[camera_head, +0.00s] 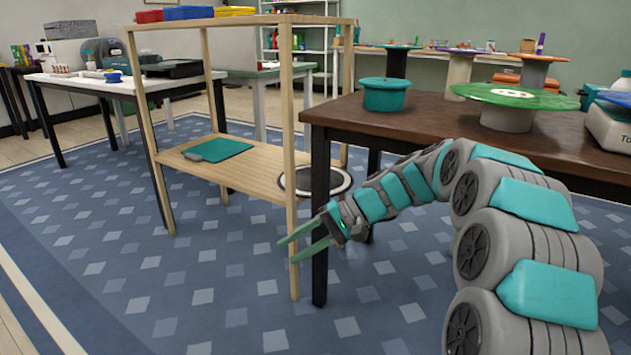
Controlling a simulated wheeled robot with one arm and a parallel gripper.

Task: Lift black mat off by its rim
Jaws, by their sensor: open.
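A round mat with a dark rim and a pale ring, which I take to be the black mat (303,181), lies flat on the lower wooden shelf at its right end. A dark table leg and a pale wooden post hide parts of it. My gripper (287,252) is open and empty, with its two green fingers apart and pointing left. It shows below the mat in the picture, in front of the wooden post, and does not appear to touch the mat.
The wooden shelf (250,178) also holds a teal board (218,150). Its posts stand close to my gripper. The dark brown table (420,125) is to the right, bearing a teal pot (386,95) and a green-topped spool (515,97). The carpet at front left is clear.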

